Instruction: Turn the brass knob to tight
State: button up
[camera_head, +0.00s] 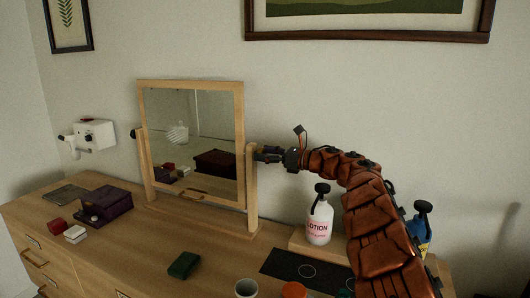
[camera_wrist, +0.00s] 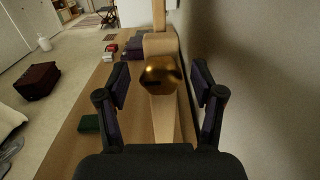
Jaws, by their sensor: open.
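The brass knob (camera_wrist: 161,75) is on the side of the wooden post of the tilting mirror. In the wrist view it sits between my two open fingers, a little beyond their tips, with a gap on each side. My gripper (camera_wrist: 160,88) is open and empty, pointing at the knob. In the head view my gripper (camera_head: 262,154) is at the right post (camera_head: 251,190) of the mirror (camera_head: 191,140), and the knob is hidden behind it. The mirror frame stands close to upright on the dresser.
A blue bottle (camera_head: 421,230) stands at right. The wall is close behind the mirror.

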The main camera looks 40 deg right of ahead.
jog(key=c, duration=1.1)
jog(key=shift+m+b, duration=0.3)
jog(key=shift+w+d+f+m+p, duration=0.1)
jog(key=shift+m+p, duration=0.65)
jog(key=shift+m, duration=3.5)
jog(key=shift+d+f+m+p, duration=0.1)
jog(key=shift+m+p, duration=0.6)
jog(key=shift+m, duration=3.55)
